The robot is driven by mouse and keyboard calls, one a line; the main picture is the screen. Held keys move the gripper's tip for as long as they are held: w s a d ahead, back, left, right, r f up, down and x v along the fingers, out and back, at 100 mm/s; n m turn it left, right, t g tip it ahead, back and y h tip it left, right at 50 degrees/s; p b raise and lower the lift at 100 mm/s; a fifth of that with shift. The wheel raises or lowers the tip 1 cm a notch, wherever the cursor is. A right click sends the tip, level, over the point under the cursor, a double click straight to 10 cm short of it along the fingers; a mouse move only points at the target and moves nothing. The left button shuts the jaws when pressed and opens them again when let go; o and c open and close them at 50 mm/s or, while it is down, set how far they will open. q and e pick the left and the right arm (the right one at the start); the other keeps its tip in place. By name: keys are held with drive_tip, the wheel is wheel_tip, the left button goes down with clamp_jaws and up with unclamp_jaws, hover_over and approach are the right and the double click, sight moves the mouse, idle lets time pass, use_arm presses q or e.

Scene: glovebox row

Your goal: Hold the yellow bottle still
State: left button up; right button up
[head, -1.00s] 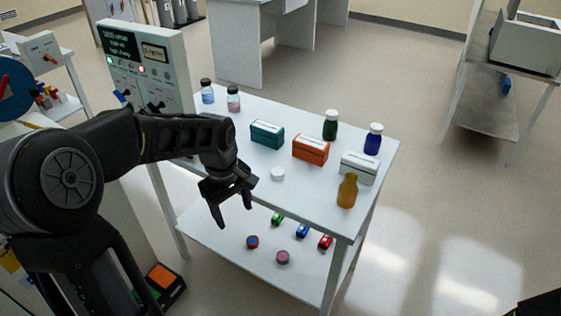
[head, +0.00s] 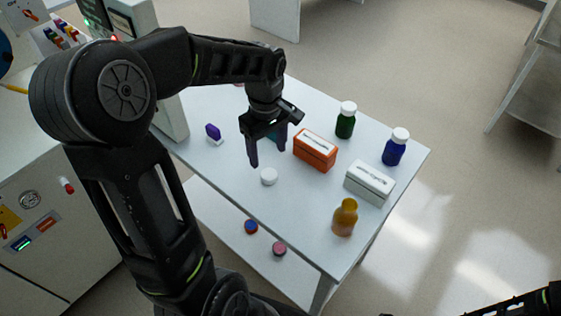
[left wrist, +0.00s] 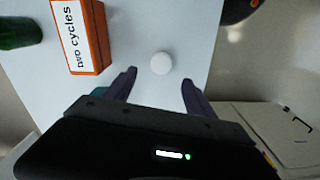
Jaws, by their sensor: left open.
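The yellow bottle (head: 345,218), amber-brown with a neck, stands upright near the table's front right corner, touched by neither gripper. My left gripper (head: 267,152) is open and empty over the table, to the left of and behind the bottle. A white cap (head: 269,176) lies on the tabletop close to its fingertips. In the left wrist view the white cap (left wrist: 161,63) shows beyond the gap between the open fingers (left wrist: 159,78). I cannot make out the yellow bottle in that view. Only a dark part of my right arm shows at the head view's bottom right corner.
An orange box (head: 315,151) and a white box (head: 369,183) stand behind the bottle, with a green bottle (head: 345,120) and a blue bottle (head: 395,147) farther back. My gripper partly hides a teal box. The white tabletop (head: 300,220) is clear left of the yellow bottle.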

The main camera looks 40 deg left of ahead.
sight(269, 173)
use_arm(q)
drive_tip(key=shift+s, duration=0.15)
drive_tip(key=shift+f, duration=1.3)
wheel_tip(269, 173, down, 4)
drive_tip(key=shift+d+p, duration=0.15)
drive_tip(key=shift+p, duration=0.7)
drive_tip(key=shift+f, duration=0.6)
drive_tip(key=c, duration=1.4)
